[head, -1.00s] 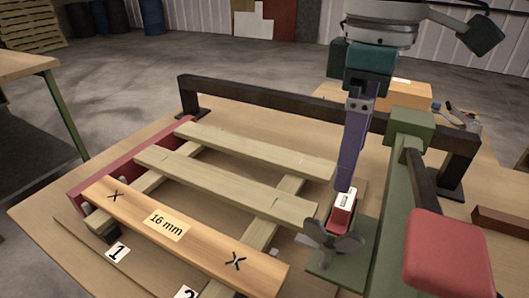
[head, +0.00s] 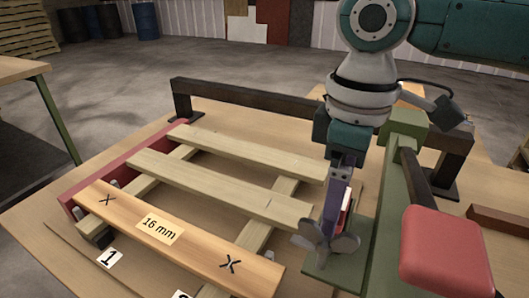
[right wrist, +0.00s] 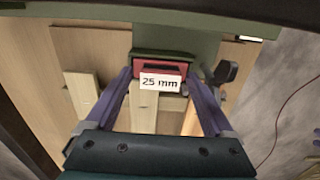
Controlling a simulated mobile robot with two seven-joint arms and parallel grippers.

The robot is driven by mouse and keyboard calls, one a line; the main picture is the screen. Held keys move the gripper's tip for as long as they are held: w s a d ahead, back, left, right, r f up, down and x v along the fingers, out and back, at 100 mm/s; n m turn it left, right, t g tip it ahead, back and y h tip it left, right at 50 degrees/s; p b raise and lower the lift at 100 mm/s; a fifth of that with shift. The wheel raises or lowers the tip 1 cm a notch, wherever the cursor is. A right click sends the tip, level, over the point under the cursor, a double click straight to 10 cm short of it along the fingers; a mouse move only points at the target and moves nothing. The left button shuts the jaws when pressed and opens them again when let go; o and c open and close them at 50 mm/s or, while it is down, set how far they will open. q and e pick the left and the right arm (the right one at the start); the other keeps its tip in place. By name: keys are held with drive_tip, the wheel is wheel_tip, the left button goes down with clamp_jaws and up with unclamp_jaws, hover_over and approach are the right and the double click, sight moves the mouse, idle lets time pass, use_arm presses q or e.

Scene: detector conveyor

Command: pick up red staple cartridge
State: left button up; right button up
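The red staple cartridge (right wrist: 158,67) has a white label reading "25 mm" and sits in the green holder in the right wrist view. In the head view only a thin strip of the cartridge (head: 346,203) shows beside my finger. My right gripper (right wrist: 159,76) is open, its two purple fingers on either side of the cartridge, which lies between their tips. In the head view my right gripper (head: 333,215) points down at the holder. I cannot tell whether a finger touches the cartridge. My left gripper is not in view.
A grey wing knob (head: 326,238) stands at the front of the green base plate (head: 322,268). A green post with a red pad (head: 445,250) rises close on the right. Wooden slats (head: 220,182) and a "16 mm" board lie to the left. A dark rail (head: 260,93) runs behind.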

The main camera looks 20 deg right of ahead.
drive_tip(key=c, duration=0.7)
drive_tip(key=shift+r, duration=0.15)
